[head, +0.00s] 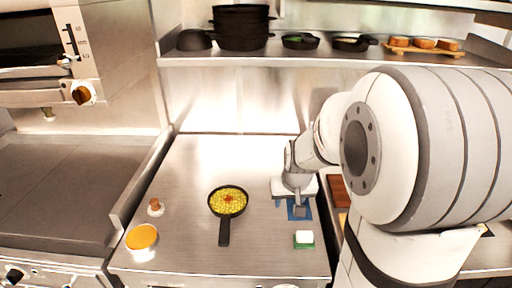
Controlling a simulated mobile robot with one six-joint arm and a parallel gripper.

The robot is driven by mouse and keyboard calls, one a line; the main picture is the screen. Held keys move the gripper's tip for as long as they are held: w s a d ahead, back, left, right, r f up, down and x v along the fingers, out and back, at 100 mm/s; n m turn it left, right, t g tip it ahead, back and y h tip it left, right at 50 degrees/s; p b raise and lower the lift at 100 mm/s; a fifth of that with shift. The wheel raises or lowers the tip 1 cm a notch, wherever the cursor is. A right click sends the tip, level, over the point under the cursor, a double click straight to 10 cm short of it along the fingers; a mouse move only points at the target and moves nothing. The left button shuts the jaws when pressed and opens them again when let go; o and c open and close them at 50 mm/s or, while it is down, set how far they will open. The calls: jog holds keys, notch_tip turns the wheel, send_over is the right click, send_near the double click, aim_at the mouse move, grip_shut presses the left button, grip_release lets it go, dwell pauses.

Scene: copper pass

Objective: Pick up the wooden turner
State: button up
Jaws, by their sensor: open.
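I cannot make out the wooden turner in the head view; my arm hides part of the counter at the right. My gripper (299,207) points down at the right side of the steel counter (180,175), over a small blue cloth or mat (308,214). Its jaws are open, and nothing can be seen held in them. The gripper covers much of the blue piece, so I cannot tell what lies under it or whether it touches.
A black pan of yellow food (228,202) sits mid-counter. An orange-topped bowl (142,238) and a brown-knobbed item (155,207) stand left. A green-and-white sponge-like block (304,239) lies near the gripper. A shelf (300,60) with pots runs behind. Brown boards (340,190) show right.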

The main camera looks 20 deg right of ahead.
jog(key=shift+m+h, duration=0.3)
jog(key=shift+m, duration=0.2)
jog(key=w+d+f, duration=0.1)
jog(key=w+d, duration=0.1)
jog(key=w+d+f+p, duration=0.1)
jog(key=w+d, duration=0.1)
jog(key=w+d+f+p, duration=0.1)
jog(key=w+d, duration=0.1)
jog(key=shift+d+f, duration=0.1)
jog(key=shift+d, duration=0.05)
jog(key=shift+w+d+f, duration=0.1)
jog(key=shift+d+f, duration=0.1)
jog(key=shift+d+p+x, duration=0.15)
jog(key=shift+p+x, duration=0.3)
jog(key=shift+x, duration=1.5)
jog(key=shift+d+p+x, duration=0.1)
jog(key=shift+p+x, duration=0.35)
jog(key=shift+x, duration=1.5)
jog(key=shift+w+r, duration=0.1)
jog(key=shift+c, duration=0.6)
grip_shut()
